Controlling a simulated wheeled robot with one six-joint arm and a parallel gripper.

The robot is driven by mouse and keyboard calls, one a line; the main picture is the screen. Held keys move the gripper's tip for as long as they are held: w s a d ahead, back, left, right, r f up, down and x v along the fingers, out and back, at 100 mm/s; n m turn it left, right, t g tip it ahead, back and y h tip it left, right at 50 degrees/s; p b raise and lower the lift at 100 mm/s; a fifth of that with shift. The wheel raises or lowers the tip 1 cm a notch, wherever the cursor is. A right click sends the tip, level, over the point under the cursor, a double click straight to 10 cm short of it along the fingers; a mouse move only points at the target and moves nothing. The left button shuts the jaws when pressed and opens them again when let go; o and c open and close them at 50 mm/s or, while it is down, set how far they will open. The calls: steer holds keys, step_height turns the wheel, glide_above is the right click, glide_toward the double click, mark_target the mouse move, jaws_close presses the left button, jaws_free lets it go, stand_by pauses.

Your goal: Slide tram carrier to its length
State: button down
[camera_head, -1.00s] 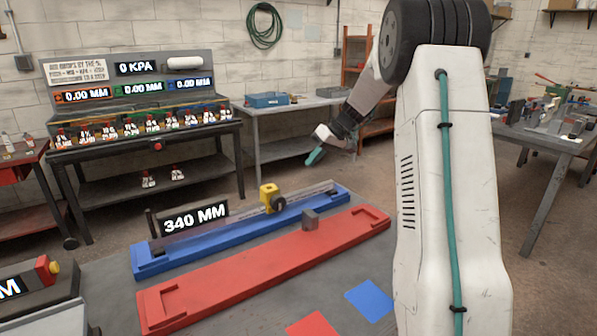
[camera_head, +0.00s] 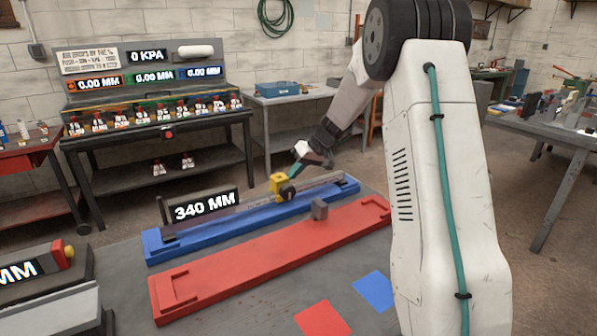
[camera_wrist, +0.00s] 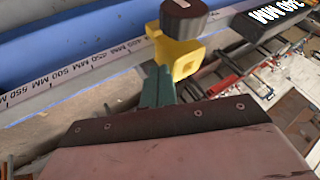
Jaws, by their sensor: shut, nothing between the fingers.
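The tram carrier (camera_head: 278,184) is a yellow block with a dark round knob (camera_head: 287,193), sitting on a long graduated beam (camera_head: 330,182) in a blue fixture (camera_head: 215,236). A sign on the fixture (camera_head: 206,206) reads 340 MM. My gripper (camera_head: 294,170) is at the carrier's upper right side, with its teal fingers shut and empty. In the wrist view the fingers (camera_wrist: 158,84) are right beside the yellow carrier (camera_wrist: 180,54); whether they touch it I cannot tell.
A red fixture (camera_head: 250,262) with a grey block (camera_head: 319,209) lies in front of the blue one. Red (camera_head: 322,318) and blue (camera_head: 375,290) squares mark the bench top. Another display unit (camera_head: 40,285) stands at the left. The bench between them is clear.

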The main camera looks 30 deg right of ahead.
mark_target(280, 179)
steer(key=a, duration=0.5)
steer(key=shift+a, duration=0.2)
steer(key=s+d+r, duration=0.3)
steer(key=d+r, duration=0.5)
steer(key=shift+s+d, duration=0.4)
